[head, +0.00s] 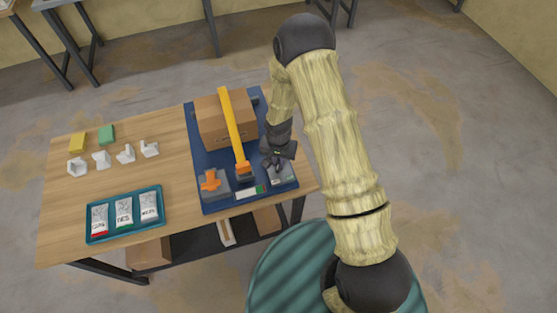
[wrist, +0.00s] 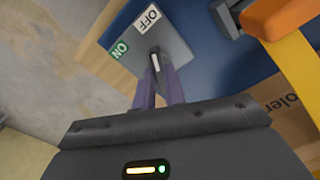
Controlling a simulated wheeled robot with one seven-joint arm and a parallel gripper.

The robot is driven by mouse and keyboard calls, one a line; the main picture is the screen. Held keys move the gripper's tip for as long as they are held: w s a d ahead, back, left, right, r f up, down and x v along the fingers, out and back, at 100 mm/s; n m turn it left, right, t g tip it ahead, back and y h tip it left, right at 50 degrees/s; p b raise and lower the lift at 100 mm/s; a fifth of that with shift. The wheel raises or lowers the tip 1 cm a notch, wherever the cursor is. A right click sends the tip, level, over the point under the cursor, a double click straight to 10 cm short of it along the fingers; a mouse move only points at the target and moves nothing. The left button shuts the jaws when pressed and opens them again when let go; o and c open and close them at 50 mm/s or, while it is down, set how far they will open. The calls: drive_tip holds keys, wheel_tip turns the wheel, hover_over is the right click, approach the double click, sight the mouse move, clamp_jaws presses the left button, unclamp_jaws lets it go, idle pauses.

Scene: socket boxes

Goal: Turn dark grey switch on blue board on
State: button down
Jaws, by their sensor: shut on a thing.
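The blue board (head: 206,162) lies on the wooden table's right part. A grey switch box (head: 284,178) sits at its front right corner; it also shows in the wrist view (wrist: 177,50). Its dark grey switch (wrist: 155,61) has a white mark. An OFF label (wrist: 147,18) and a green ON label (wrist: 120,49) are on the plate. The white mark runs roughly along the line toward OFF. My gripper (wrist: 156,75) is shut on the switch, one finger on each side. In the head view my gripper (head: 274,164) hides most of the switch.
A cardboard box (head: 213,122) under a yellow bar (head: 230,120) stands behind on the board. An orange-handled switch (head: 210,182) is on the board's left front. A teal tray (head: 125,236) with packets and several small white pieces lie left on the table.

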drive_tip(key=shift+n, duration=0.3)
drive_tip(key=n+b, duration=0.2)
drive_tip(key=n, duration=0.3)
drive_tip(key=shift+f+b, duration=0.1)
drive_tip(key=shift+b, duration=0.25)
drive_tip(key=n+b, duration=0.1)
drive_tip(key=n, duration=0.5)
drive_tip(key=c, duration=1.5)
unclamp_jaws()
drive_tip(key=shift+d, duration=0.1)
drive_tip(key=shift+o, duration=0.2)
